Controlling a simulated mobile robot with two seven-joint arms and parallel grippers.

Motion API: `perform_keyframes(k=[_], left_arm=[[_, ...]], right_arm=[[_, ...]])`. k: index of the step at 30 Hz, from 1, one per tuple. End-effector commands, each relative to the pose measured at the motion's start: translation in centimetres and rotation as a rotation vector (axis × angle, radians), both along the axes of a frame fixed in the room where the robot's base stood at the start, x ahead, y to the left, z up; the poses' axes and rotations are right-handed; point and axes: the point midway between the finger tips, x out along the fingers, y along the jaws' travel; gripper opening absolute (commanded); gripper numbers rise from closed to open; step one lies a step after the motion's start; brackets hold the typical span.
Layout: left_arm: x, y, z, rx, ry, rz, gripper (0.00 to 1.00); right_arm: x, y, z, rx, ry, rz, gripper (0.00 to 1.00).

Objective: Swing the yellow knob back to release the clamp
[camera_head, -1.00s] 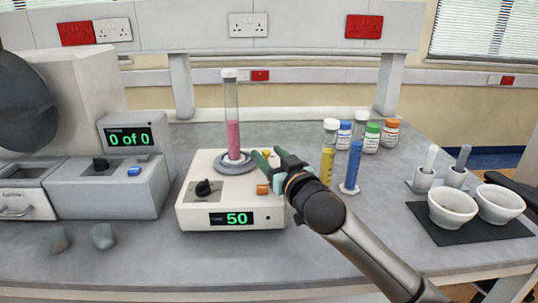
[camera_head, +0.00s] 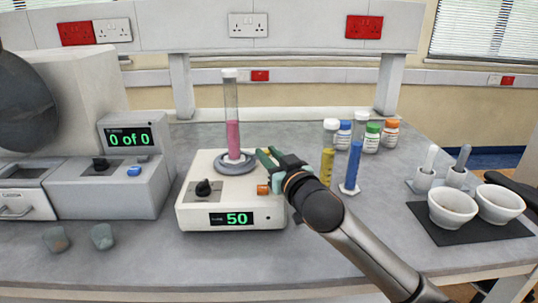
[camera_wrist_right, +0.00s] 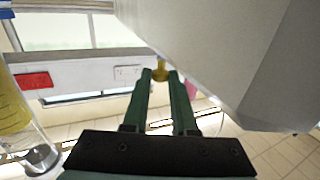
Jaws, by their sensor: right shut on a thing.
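The yellow knob (camera_wrist_right: 160,70) is a small yellow piece between my right fingertips in the right wrist view. In the head view it is mostly covered by the fingers. My right gripper (camera_head: 268,154) reaches over the right rear of the white device (camera_head: 213,170) and is shut on the yellow knob; its green fingers also show in the right wrist view (camera_wrist_right: 161,78). A clear tube with pink liquid (camera_head: 233,135) stands upright in the grey ring (camera_head: 236,167) on the device, just left of my fingers. The clamp's exact state cannot be told. My left gripper is not in view.
The device front has a black dial (camera_head: 203,188), an orange button (camera_head: 263,190) and a display reading 50. Yellow (camera_head: 327,165) and blue (camera_head: 353,165) cylinders stand close right of my gripper. White bowls (camera_head: 452,208) are further right.

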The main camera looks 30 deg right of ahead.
Motion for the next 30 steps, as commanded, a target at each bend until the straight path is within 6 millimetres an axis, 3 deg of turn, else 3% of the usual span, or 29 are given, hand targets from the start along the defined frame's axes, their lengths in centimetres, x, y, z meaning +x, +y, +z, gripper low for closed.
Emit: perform_keyframes(k=[11,30], left_arm=[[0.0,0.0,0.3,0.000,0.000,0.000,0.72],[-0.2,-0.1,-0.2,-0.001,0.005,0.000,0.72]], right_arm=[[0.1,0.4,0.0,0.005,-0.002,-0.045,0.00],[0.3,2.2,-0.2,0.008,0.001,-0.368,0.00]])
